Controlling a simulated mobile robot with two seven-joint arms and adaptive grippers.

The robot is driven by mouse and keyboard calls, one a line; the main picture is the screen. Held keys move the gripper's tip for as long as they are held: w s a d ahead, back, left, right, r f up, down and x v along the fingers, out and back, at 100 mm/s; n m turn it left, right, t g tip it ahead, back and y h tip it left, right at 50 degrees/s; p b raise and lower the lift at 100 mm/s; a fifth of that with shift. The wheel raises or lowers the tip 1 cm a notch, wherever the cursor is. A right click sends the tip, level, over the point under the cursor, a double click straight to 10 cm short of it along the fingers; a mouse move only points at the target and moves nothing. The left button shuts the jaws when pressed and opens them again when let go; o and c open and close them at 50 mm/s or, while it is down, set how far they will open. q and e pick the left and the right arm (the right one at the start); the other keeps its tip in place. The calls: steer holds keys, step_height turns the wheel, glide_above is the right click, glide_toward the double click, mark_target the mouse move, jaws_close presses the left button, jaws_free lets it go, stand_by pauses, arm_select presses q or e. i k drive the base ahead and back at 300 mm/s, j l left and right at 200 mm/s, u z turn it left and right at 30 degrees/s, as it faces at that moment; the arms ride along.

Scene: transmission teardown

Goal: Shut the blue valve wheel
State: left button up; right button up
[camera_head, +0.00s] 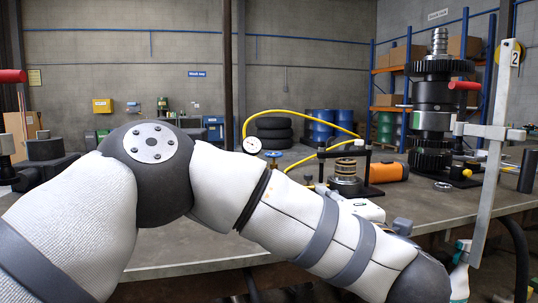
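The blue valve wheel (272,154) shows small just above my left arm, right beside a round white pressure gauge (252,145). It appears seen nearly edge-on, and its lower stem is partly hidden by the arm. I cannot tell from this view how far it is turned. My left arm comes in from the left, bends at a dark joint and crosses the front of the picture down to the lower right. Its gripper is not visible. My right gripper is not in view.
A yellow hose (297,112) arcs behind the gauge. A metal upright (490,170) stands at right. My arm covers much of the bench.

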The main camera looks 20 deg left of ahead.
mark_target(273, 155)
steer(key=i+j, duration=0.8)
steer(key=i, duration=0.1)
